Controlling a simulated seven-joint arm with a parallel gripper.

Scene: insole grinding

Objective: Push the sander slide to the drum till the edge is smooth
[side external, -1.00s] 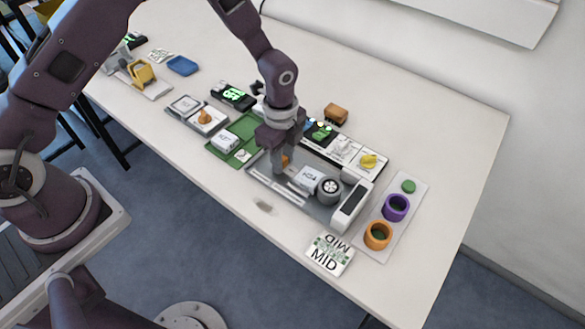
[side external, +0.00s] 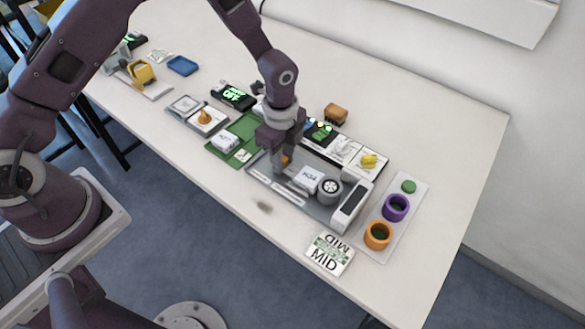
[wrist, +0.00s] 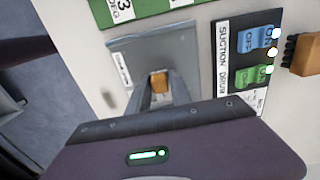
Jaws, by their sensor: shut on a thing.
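The sander is a grey tray (side external: 262,178) with a dark-rimmed drum (side external: 329,187) at its right part. A white block (side external: 307,178) with dark print sits close to the drum's left side; I cannot tell whether they touch. My gripper (side external: 279,168) is over the tray's left part, left of the block. It is shut on an orange handle, which shows between the fingers in the wrist view (wrist: 159,83). The slide under the handle is mostly hidden by the fingers. The edge being ground is too small to judge.
A white housing (side external: 350,207) stands right of the drum. Suction and drum switches (wrist: 250,60) sit behind the tray. Purple (side external: 395,207) and orange (side external: 377,236) cups stand at the right. A MID card (side external: 329,255) lies in front. A green mat (side external: 244,124) is left of the tray.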

